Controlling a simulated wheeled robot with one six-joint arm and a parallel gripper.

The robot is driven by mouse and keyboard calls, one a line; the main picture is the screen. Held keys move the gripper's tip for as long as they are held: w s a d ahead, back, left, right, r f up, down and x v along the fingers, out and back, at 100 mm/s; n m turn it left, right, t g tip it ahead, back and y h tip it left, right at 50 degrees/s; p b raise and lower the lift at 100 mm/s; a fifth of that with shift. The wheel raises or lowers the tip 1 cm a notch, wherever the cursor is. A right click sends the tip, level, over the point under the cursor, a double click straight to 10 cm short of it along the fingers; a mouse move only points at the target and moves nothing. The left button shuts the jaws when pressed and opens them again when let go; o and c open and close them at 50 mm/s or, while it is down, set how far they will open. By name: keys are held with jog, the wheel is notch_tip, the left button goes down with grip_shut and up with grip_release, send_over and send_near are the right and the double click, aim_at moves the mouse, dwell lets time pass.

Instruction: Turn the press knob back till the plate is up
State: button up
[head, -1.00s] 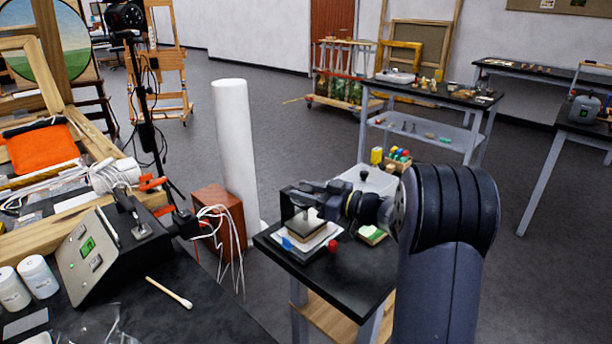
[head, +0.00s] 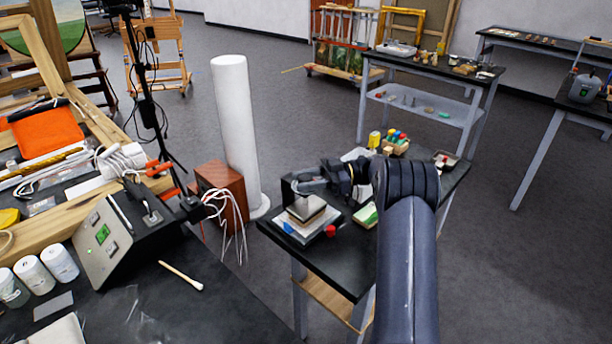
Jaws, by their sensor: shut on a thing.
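The press (head: 288,193) stands on the small black table, with a dark upright frame at its left and back. A plate and a pale stack (head: 306,209) show within it, over a light sheet. My gripper (head: 308,186) reaches in from the right at the top of the press, just above the stack, and is shut on the press knob. The knob itself is hidden by the gripper and too small to make out. The exact gap under the plate cannot be told at this size.
A red ball-like piece (head: 330,231) and a blue piece (head: 287,228) are at the press's front. A green-and-cream block (head: 366,215) lies to its right. A white column (head: 237,130) and reddish box (head: 218,184) with loose cables stand at left. The table's front is clear.

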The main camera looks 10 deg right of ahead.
jog(key=shift+r+n+g+p, duration=0.25)
jog(key=shift+n+g+p, duration=0.4)
jog(key=shift+p, duration=1.3)
jog(key=shift+f+g+p, duration=0.25)
jog(key=shift+g+p, duration=0.2)
jog(key=shift+p, duration=0.25)
jog(key=o, duration=1)
